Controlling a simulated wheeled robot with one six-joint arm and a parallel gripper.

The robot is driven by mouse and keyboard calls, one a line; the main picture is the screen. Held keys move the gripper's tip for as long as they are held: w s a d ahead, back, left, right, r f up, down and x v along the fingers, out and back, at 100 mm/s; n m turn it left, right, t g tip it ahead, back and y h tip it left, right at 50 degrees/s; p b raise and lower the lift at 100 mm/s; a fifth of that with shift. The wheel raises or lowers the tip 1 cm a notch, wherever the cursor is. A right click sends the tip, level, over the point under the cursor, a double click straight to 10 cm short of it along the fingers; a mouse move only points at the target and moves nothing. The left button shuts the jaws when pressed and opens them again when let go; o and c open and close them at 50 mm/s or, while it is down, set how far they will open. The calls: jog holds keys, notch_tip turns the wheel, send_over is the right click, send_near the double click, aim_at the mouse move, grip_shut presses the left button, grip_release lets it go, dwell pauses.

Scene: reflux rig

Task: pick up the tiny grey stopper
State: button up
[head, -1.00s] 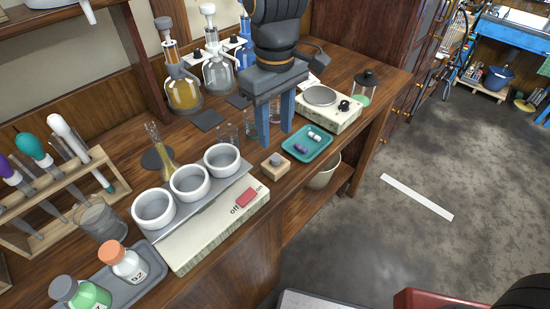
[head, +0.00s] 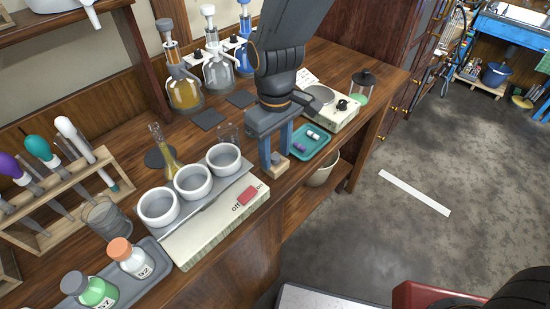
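The tiny grey stopper (head: 276,158) sits on a small wooden block (head: 279,174) near the front edge of the bench, right of the hotplate with the white bowls. It is partly hidden by my gripper and hard to make out. My gripper (head: 277,155) points down over the block, with its two blue fingers apart on either side of the stopper. I cannot tell whether the fingers touch it.
A teal tray (head: 322,151) with small capsules lies just right of my gripper. Three white bowls (head: 193,181) stand on the hotplate (head: 224,220) to the left. A balance (head: 339,115) stands behind the tray. Glass bottles (head: 218,70) line the back.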

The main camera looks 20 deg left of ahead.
grip_shut()
